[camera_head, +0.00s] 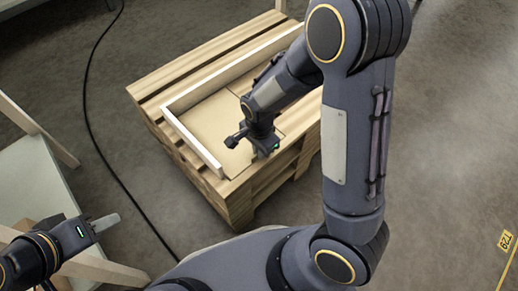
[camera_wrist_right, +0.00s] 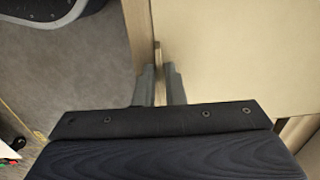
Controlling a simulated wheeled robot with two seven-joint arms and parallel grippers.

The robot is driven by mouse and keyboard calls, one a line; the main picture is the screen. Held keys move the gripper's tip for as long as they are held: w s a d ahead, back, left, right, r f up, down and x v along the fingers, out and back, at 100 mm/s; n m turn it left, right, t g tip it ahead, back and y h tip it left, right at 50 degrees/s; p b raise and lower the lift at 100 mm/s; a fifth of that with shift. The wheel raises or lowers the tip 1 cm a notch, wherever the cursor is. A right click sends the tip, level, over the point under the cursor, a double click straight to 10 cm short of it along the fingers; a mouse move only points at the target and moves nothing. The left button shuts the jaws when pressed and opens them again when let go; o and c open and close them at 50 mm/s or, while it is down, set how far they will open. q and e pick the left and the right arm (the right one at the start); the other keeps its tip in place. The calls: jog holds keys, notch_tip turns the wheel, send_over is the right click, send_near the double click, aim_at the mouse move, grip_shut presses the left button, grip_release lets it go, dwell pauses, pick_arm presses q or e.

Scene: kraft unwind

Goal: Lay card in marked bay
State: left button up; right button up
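A tan, flat sheet that looks like the card (camera_head: 212,116) lies on the pallet, beside the white L-shaped border (camera_head: 190,140) of the bay. In the right wrist view a broad cream sheet (camera_wrist_right: 230,60) fills the right side. My right gripper (camera_head: 236,138) is low over the pallet, and its body hides part of the sheet. Its two fingers (camera_wrist_right: 160,82) are close together at the sheet's left edge, with a narrow tan strip between them; I cannot tell whether they grip it. My left gripper (camera_head: 105,222) is away from the pallet at lower left; its finger opening is unclear.
The slatted wooden pallet (camera_head: 170,92) stands on a grey concrete floor. A pale table (camera_head: 30,170) is at the left, near my left gripper. A black cable (camera_head: 90,110) runs along the floor left of the pallet. Open floor lies right of my right arm.

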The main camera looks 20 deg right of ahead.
jog(key=o, duration=0.4)
notch_tip(320, 180, up, 8)
jog(key=p, duration=0.3)
jog(key=shift+f+p, duration=0.1)
jog(key=shift+p, duration=0.25)
jog(key=s+d+r+n+t+y, duration=0.4)
jog(key=s+r+n+t, duration=0.2)
jog(key=s+r+n, duration=0.8)
notch_tip(320, 180, up, 30)
jog(key=s+m+p, duration=0.2)
jog(key=p, duration=2.7)
jog(key=shift+d+r+g, duration=0.15)
jog(key=shift+g, duration=0.15)
